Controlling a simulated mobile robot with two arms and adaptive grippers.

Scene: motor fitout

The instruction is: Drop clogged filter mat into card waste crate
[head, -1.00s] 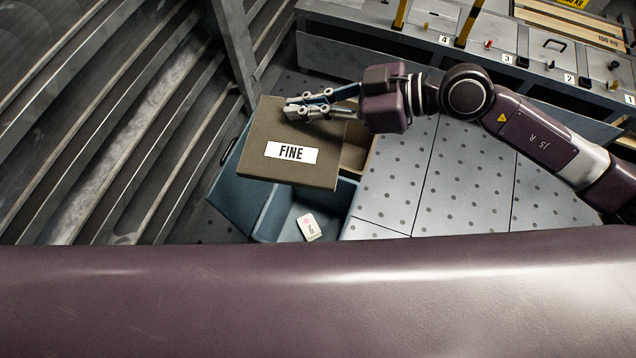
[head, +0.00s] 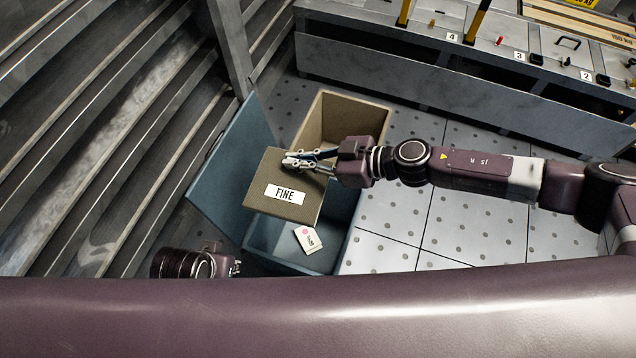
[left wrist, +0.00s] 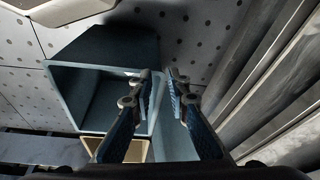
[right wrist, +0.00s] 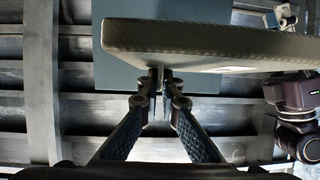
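The clogged filter mat (head: 305,203) is a brown-grey slab with a white "FINE" label. My right gripper (head: 290,161) is shut on its far edge; the right wrist view shows the mat (right wrist: 215,45) edge-on between the fingertips (right wrist: 161,78). The mat hangs above the crates, hiding part of each. A tan crate (head: 365,113), apparently the card one, stands open behind the mat. Its rim shows in the left wrist view (left wrist: 130,157). My left gripper (head: 236,268) is low in the head view, beside the blue crate. Its fingertips (left wrist: 162,78) are apart and empty.
A blue crate (head: 335,240) with a raised side flap (head: 235,150) adjoins the tan crate and holds a small white packet (head: 308,240). Ribbed dark metal (head: 90,150) rises at left. A numbered grey bench (head: 430,80) stands behind. Dotted floor lies open at right.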

